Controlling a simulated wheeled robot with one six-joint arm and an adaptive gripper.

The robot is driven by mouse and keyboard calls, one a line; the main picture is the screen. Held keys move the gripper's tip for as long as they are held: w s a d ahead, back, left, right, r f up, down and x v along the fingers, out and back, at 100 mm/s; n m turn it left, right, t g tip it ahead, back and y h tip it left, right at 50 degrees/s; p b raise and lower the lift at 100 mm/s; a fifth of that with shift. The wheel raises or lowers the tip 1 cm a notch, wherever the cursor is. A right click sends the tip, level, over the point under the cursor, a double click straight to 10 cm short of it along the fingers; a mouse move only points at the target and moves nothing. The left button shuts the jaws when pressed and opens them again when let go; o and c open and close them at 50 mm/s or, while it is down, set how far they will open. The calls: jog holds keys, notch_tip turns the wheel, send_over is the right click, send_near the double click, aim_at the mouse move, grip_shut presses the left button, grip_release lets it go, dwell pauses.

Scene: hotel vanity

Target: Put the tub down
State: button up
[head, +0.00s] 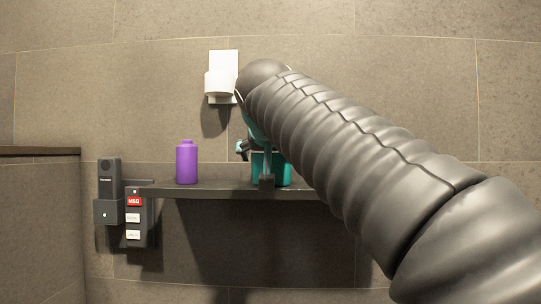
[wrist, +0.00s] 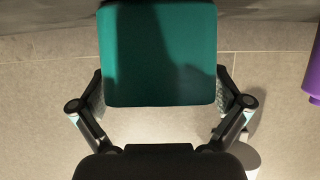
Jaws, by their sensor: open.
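The teal tub (head: 283,170) is upright on the dark shelf (head: 220,190), partly hidden behind my gripper (head: 254,163). Its base looks level with the shelf top. My gripper (wrist: 161,95) is open, with one finger on each side of the tub. The finger pads are close to its sides; I cannot tell whether either one touches.
A purple bottle (head: 187,162) stands on the shelf left of the tub. A white dispenser (head: 221,78) is on the wall above. A phone (head: 109,190) and a panel with a red MSG label (head: 135,215) hang at the shelf's left end. Shelf between bottle and tub is clear.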

jog(key=v, duration=1.2)
jog(key=shift+r, duration=0.15)
jog(key=d+f, duration=0.1)
jog(key=f, duration=0.2)
jog(key=d+f+g, duration=0.1)
jog(key=d+f, duration=0.1)
jog(key=f, duration=0.2)
jog(key=d+f+n+g, duration=0.1)
jog(key=d+f, duration=0.1)
jog(key=f, duration=0.1)
jog(key=shift+s+d+f, duration=0.15)
jog(key=shift+s, duration=0.05)
jog(key=s+d+f+g, duration=0.2)
jog(key=s+f, duration=0.3)
jog(key=f, duration=0.8)
jog(key=s+d+f+g, duration=0.2)
jog(key=s+d+f, duration=0.3)
jog(key=f, duration=0.8)
jog(key=s+d+f+g, duration=0.2)
jog(key=s+d+f, duration=0.2)
jog(key=f, duration=0.9)
jog(key=s, duration=0.2)
jog(key=shift+s+f+m, duration=0.2)
jog(key=shift+s+m, duration=0.1)
jog(key=shift+d, duration=0.1)
